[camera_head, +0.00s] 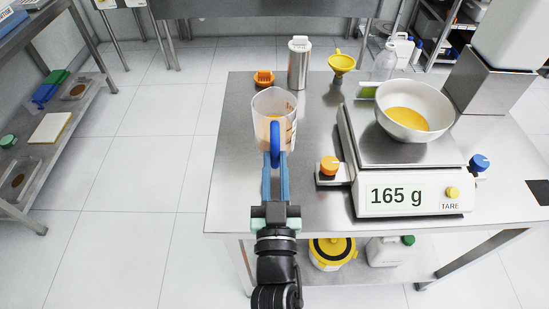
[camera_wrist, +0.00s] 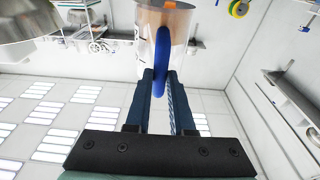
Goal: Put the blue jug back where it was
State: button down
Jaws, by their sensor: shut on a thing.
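The blue jug is a clear measuring jug (camera_head: 274,106) with a blue handle (camera_head: 275,143). In the head view it is upright at the left part of the steel table, and whether it touches the table top I cannot tell. My gripper (camera_head: 275,160) is shut on the blue handle from the near side. In the wrist view the jug (camera_wrist: 148,40) is at the top, with its blue handle (camera_wrist: 162,60) between my two fingers (camera_wrist: 160,85). An orange tint shows through the jug wall.
A scale (camera_head: 415,190) reading 165 g bears a white bowl (camera_head: 440,105) with yellow contents. Behind the jug stand an orange object (camera_head: 264,79), a steel canister (camera_head: 299,65) and a yellow funnel (camera_head: 341,64). Table surface (camera_head: 235,190) is bare at the front left.

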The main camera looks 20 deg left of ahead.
notch_tip(320, 180, down, 10)
jog(key=b, duration=0.3)
jog(key=shift+s+r, duration=0.15)
jog(key=shift+r, duration=0.1)
jog(key=c, duration=0.8)
grip_release()
jog(key=shift+f, duration=0.1)
jog(key=b+v, duration=0.2)
jog(key=v, duration=1)
jog(key=shift+d+f, duration=0.1)
